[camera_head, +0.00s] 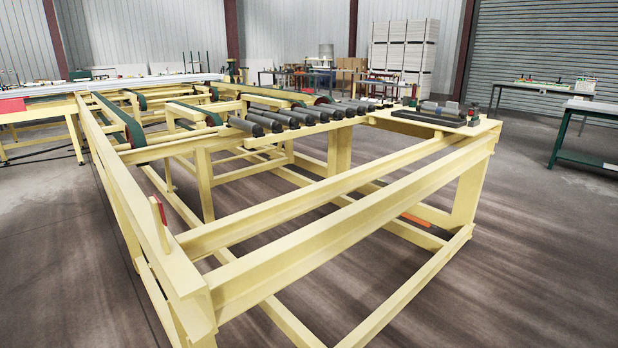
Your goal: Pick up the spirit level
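I cannot make out a spirit level for sure. An orange-red strip (415,220) shows low down behind the right beams of the yellow frame; it is too small and partly hidden to identify. A dark flat unit with grey blocks (432,114) sits on the frame's far right corner, with small dark items beside it. A small red piece (158,210) stands on the frame's left beam. My gripper is not in view.
The yellow conveyor frame (345,225) fills the middle, with dark rollers (285,117) and green belts (125,118). Cluttered workbenches (590,110) stand at the right. White stacked boards (403,45) are at the back. Grey floor (540,260) at the right is clear.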

